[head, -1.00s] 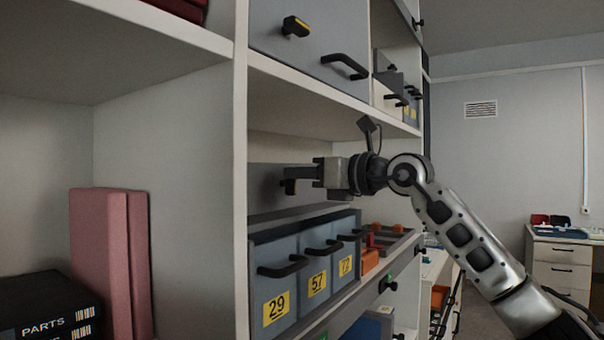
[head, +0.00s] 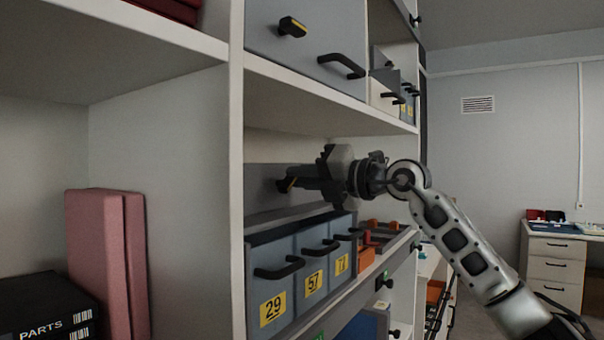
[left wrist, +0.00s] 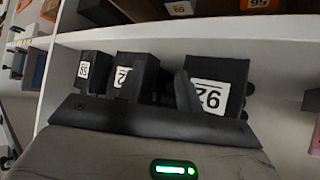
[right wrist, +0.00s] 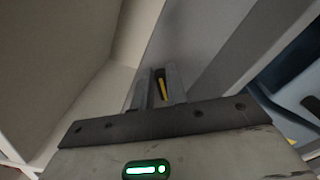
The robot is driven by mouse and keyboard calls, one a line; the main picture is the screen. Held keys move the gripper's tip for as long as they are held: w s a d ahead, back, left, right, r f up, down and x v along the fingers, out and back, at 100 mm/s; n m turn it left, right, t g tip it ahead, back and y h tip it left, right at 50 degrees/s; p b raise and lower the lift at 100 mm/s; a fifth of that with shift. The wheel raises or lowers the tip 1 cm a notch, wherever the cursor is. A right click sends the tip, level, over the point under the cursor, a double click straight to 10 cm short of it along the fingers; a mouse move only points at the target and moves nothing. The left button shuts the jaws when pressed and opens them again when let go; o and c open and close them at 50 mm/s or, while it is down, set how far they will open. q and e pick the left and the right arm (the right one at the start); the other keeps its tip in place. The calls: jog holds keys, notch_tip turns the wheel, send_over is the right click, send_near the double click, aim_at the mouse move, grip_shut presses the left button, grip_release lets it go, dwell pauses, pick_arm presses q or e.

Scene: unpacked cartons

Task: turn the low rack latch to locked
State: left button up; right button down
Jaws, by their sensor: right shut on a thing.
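The low rack latch (head: 286,185) is a small dark handle with a yellow stripe on the grey panel above the numbered bins. It now sits tilted. My right gripper (head: 297,184) is shut on it. In the right wrist view the yellow stripe (right wrist: 162,86) shows between the fingers of my right gripper (right wrist: 159,88); the fingers hide most of the latch. My left gripper (left wrist: 157,92) appears only in the left wrist view; it looks open and empty, in front of dark numbered bins, with one finger hard to make out.
Grey bins (head: 272,290) with protruding handles stand below my right gripper. A shelf board (head: 330,108) runs above it. Pink binders (head: 105,255) stand at left.

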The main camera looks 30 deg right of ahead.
jog(key=m, duration=0.3)
jog(key=shift+f, duration=0.2)
jog(key=m, duration=0.2)
jog(key=m+p, duration=0.1)
jog(key=m, duration=0.1)
jog(key=shift+d+f+m, duration=0.15)
jog(key=shift+f+m, duration=0.15)
jog(key=shift+f, duration=0.1)
jog(key=c, duration=1.4)
grip_release()
jog(key=shift+w, duration=0.1)
